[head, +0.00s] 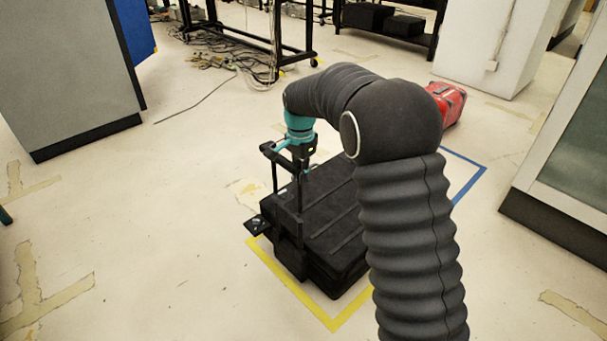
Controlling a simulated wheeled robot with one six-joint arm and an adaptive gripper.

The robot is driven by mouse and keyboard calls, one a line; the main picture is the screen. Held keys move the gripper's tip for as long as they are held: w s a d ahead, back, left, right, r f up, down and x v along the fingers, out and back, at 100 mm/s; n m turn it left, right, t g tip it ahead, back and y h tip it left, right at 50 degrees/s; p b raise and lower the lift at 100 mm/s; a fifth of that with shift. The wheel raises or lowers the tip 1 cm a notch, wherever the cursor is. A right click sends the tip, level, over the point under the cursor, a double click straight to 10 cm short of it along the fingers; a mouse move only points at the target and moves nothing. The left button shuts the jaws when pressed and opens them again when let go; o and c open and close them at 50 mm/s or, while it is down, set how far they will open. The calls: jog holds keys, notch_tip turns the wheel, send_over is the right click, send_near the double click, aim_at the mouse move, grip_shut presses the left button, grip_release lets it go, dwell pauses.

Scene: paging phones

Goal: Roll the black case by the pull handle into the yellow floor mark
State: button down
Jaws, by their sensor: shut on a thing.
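The black case (325,222) lies flat on the floor in the head view, with its pull handle (275,171) standing up at its near left end. My gripper (297,160) is shut on the pull handle at its top. The yellow floor mark (305,303) shows as lines along the near left and near right of the case. The case appears to stand mostly within these lines, with its handle end at the left line. My arm hides the right part of the case and some of the mark.
A blue floor line (468,186) and a red case (449,101) are beyond my arm on the right. Grey cabinets (65,70) stand at left. A glazed cabinet (575,160) stands at right. Cables (225,58) lie under a rack at the back. The near left floor is clear.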

jog(key=shift+a, duration=0.25)
jog(key=shift+d, duration=0.1)
jog(key=c, duration=1.1)
grip_release()
jog(key=shift+d, duration=0.1)
notch_tip(320, 180, up, 12)
jog(key=shift+f, duration=0.2)
jog(key=shift+r, duration=0.2)
